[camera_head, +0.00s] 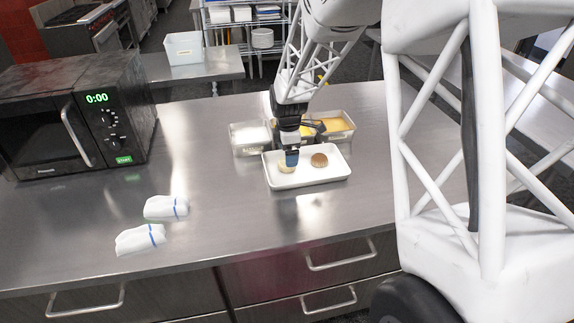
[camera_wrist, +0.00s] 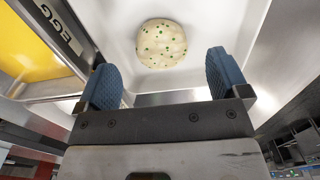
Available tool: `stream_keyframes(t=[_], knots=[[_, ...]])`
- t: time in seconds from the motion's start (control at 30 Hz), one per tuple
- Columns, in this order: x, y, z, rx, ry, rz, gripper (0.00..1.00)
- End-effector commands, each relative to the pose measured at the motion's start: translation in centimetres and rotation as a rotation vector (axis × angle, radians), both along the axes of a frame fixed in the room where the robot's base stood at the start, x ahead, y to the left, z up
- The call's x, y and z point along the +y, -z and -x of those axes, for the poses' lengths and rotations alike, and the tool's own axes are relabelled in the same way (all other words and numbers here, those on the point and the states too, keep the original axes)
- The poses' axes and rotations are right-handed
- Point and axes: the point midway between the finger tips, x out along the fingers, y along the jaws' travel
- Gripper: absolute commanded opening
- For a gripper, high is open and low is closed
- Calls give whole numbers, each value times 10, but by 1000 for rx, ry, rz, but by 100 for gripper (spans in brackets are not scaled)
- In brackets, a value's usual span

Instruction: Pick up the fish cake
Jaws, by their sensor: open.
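A pale round fish cake with green specks (camera_wrist: 162,44) lies on the white tray (camera_wrist: 208,22) in the wrist view. In the head view the fish cake (camera_head: 285,169) shows on the left part of the white tray (camera_head: 306,182), partly hidden by my gripper (camera_head: 292,158). In the wrist view my gripper (camera_wrist: 163,70) has its two blue fingers apart, with nothing between them. The fish cake lies beyond the fingertips, roughly in line with the gap. I cannot tell the exact height of the fingertips over the tray.
A brown round patty (camera_head: 319,160) lies on the same tray, right of the fish cake. Metal containers stand behind it, one with white contents (camera_head: 250,136) and one yellow (camera_head: 336,124). A microwave (camera_head: 80,115) and white cloths (camera_head: 140,239) are on the left. The counter between is clear.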

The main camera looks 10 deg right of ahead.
Motion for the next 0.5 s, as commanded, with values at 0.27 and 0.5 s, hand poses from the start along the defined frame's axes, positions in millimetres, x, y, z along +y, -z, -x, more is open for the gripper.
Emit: stream_keyframes(t=[0.27, 0.5], knots=[[0, 32, 1, 1, 0, 0, 93], [0, 42, 1, 0, 0, 0, 93]])
